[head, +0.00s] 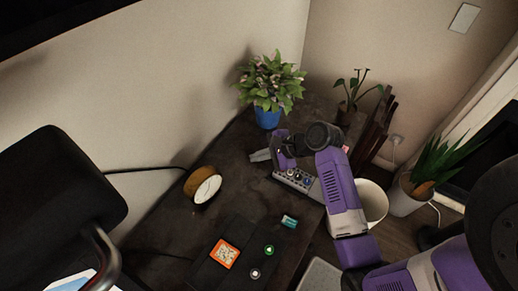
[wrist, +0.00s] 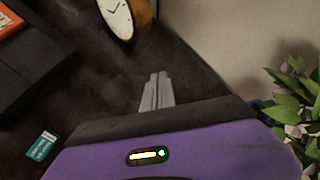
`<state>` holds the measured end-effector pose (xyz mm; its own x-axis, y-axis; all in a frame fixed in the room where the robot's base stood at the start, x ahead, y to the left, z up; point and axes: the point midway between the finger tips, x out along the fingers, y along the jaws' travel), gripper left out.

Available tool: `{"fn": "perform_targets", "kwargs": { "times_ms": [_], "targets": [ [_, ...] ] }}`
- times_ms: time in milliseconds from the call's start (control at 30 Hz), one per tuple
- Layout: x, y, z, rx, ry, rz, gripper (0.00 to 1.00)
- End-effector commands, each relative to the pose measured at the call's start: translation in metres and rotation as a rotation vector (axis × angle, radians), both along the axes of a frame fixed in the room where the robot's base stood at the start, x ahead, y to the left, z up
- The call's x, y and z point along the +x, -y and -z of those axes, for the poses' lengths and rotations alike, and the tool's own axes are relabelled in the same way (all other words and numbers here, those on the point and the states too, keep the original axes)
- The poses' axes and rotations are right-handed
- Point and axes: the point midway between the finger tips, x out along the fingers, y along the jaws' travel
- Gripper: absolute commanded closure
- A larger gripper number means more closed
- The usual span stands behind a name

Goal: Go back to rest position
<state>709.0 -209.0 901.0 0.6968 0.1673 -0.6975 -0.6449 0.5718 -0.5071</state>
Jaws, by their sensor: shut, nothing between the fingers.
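My gripper (head: 259,155) is above the back of the dark table (head: 225,155), reaching in from the right on my purple arm. Its two grey fingers are together with nothing between them, and they also show shut in the wrist view (wrist: 157,80). The fingers point toward the round clock (head: 206,188) but are apart from it. The clock has a white face and a wooden-gold body, and it stands at the top of the wrist view (wrist: 117,18). No object is held.
A plant in a blue pot (head: 268,117) stands just behind my gripper. A device with knobs (head: 297,181) lies beneath my arm. An orange box (head: 225,254), a teal box (head: 289,221) and small round items are nearer. A black chair (head: 60,185) is at left.

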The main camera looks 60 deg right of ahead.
Motion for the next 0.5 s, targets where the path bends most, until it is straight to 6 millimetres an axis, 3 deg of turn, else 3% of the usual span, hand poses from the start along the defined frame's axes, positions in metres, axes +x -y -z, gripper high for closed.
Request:
{"fn": "perform_targets", "kwargs": {
  "times_ms": [367,500],
  "targets": [
    [0.002,0.003,-0.001,-0.039,0.017,-0.022,1.00],
    [0.016,0.035,-0.019,-0.260,0.106,-0.035,1.00]
  ]
}}
